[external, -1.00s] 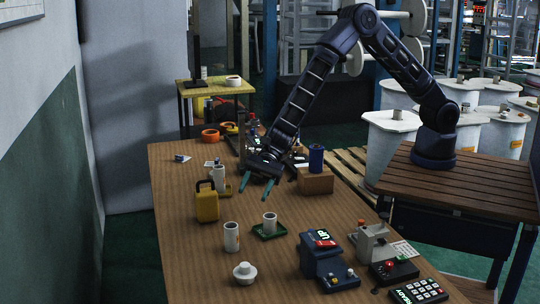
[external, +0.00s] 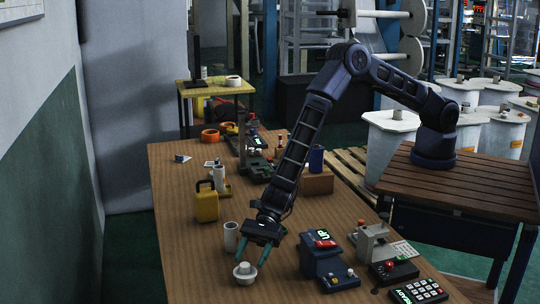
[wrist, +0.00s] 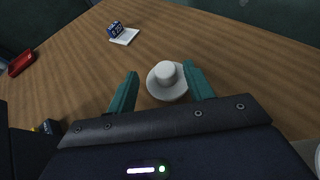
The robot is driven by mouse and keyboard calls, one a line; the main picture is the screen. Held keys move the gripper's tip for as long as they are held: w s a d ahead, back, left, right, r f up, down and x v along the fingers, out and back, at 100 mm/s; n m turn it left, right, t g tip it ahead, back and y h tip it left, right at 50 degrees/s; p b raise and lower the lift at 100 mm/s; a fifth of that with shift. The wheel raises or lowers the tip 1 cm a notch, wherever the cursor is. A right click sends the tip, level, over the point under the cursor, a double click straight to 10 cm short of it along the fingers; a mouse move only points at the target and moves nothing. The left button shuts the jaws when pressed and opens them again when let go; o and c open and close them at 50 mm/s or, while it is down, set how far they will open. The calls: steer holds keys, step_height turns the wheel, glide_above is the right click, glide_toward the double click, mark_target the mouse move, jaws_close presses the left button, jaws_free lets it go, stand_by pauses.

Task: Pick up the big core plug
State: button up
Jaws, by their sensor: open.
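The big core plug, a white round piece with a wide flange and a raised knob (external: 244,272), sits upright on the wooden table near its front left. In the wrist view the plug (wrist: 167,80) lies between and just beyond my two teal fingertips, closer to the right one. My gripper (external: 252,260) is open and points down over the plug; in the wrist view its fingers (wrist: 160,80) are spread wide with nothing held. I cannot tell whether a finger touches the plug.
A white cylinder (external: 230,238) stands close behind the plug, left of my gripper. A blue control box (external: 318,262) stands to the right. A yellow case (external: 206,204) is farther back. The table (external: 190,270) is bare left of the plug.

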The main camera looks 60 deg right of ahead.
mark_target(247, 259)
steer(key=shift+w+x, duration=0.2)
steer(key=shift+x, duration=2.45)
steer(key=shift+f, duration=0.1)
steer(key=shift+d, duration=0.1)
steer(key=c, duration=1.1)
